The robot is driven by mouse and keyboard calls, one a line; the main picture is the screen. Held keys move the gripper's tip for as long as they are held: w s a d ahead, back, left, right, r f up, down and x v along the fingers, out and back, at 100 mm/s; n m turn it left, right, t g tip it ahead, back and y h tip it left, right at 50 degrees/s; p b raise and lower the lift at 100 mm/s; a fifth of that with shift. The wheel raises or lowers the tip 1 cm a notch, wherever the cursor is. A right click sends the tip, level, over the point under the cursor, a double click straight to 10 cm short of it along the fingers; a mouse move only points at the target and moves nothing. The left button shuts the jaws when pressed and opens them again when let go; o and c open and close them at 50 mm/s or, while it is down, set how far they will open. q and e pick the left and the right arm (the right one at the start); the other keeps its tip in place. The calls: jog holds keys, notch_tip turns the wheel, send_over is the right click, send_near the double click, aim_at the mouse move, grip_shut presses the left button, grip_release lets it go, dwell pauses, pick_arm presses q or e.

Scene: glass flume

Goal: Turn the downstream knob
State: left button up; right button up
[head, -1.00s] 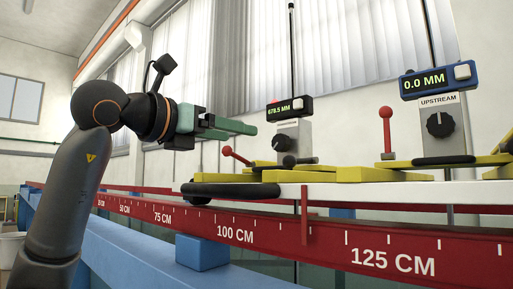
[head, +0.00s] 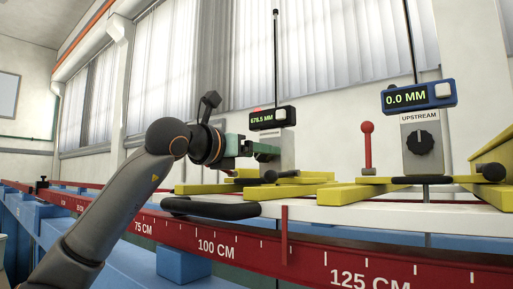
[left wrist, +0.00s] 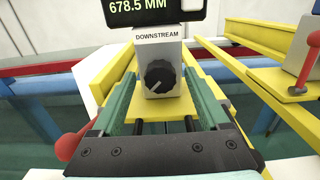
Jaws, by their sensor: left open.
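The downstream knob (left wrist: 160,77) is black and round with a pale pointer line, on a grey box labelled DOWNSTREAM (left wrist: 157,46). In the left wrist view it shows between the two green fingers of my left gripper (left wrist: 158,82), which is open; I cannot tell whether they touch it. In the head view my left gripper (head: 265,149) overlaps the grey downstream box (head: 280,158) and hides its knob. The black downstream display (head: 272,118) above reads 678.5 MM. My right gripper is not in view.
The upstream knob (head: 420,142) sits to the right under a blue-framed display (head: 418,97) reading 0.0 MM. A red-knobbed lever (head: 367,145) stands beside it. Another red lever (left wrist: 75,143) is close left of my gripper. Yellow bars (head: 330,194) and a red scale rail (head: 230,247) lie below.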

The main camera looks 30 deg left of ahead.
pick_arm(q)
grip_shut()
dwell(0.7)
